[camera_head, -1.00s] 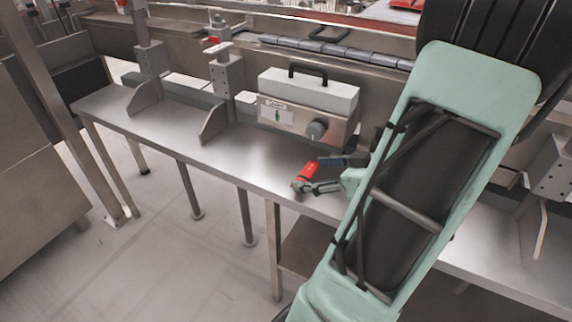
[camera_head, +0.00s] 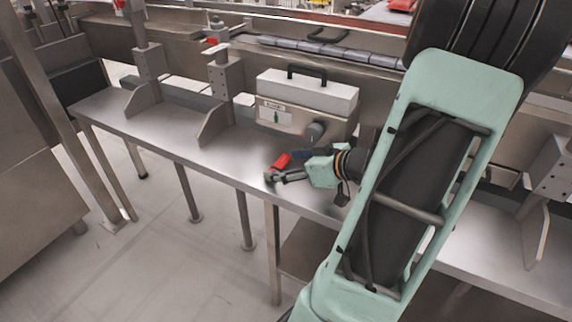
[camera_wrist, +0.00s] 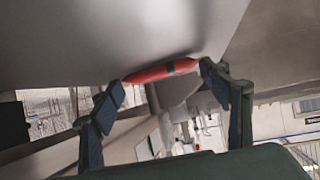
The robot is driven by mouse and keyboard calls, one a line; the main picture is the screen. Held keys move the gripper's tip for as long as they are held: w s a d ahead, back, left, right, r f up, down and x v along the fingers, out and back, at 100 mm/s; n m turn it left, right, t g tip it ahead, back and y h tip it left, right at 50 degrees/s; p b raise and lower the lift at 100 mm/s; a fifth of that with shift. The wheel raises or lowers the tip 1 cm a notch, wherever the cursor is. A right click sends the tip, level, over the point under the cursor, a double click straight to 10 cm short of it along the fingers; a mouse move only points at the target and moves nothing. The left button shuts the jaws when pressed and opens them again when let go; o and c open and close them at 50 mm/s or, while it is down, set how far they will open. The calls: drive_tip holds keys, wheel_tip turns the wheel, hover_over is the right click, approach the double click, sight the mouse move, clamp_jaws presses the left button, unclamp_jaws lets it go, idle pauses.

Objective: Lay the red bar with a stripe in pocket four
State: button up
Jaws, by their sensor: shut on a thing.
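The red bar (camera_head: 281,160) is in my gripper (camera_head: 278,167) over the front part of the steel bench, left of my arm. I cannot tell the height of the bar above the bench. No numbered pocket can be made out in either view.
A white-topped box (camera_head: 308,92) with a black handle and a grey knob stands behind the gripper. Upright metal brackets (camera_head: 222,85) stand to the left.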

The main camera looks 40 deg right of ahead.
sight(328, 196)
drive_tip(key=shift+f+b, duration=0.2)
drive_tip(key=shift+b, duration=0.1)
drive_tip(key=o, duration=1.1)
drive_tip(key=shift+r, duration=0.1)
drive_tip(key=shift+c, duration=0.2)
drive_tip(key=shift+r+p, duration=0.2)
drive_tip(key=shift+p, duration=0.2)
drive_tip(key=shift+s+d+r, duration=0.1)
drive_tip(key=shift+s+r, duration=0.05)
drive_tip(key=shift+s, duration=0.15)
drive_tip(key=s, duration=0.4)
drive_tip(key=s+d, duration=0.1)
drive_tip(key=s, duration=0.3)
drive_tip(key=s+d+p, duration=0.1)
drive_tip(key=s, duration=0.3)
drive_tip(key=shift+s+d, duration=0.15)
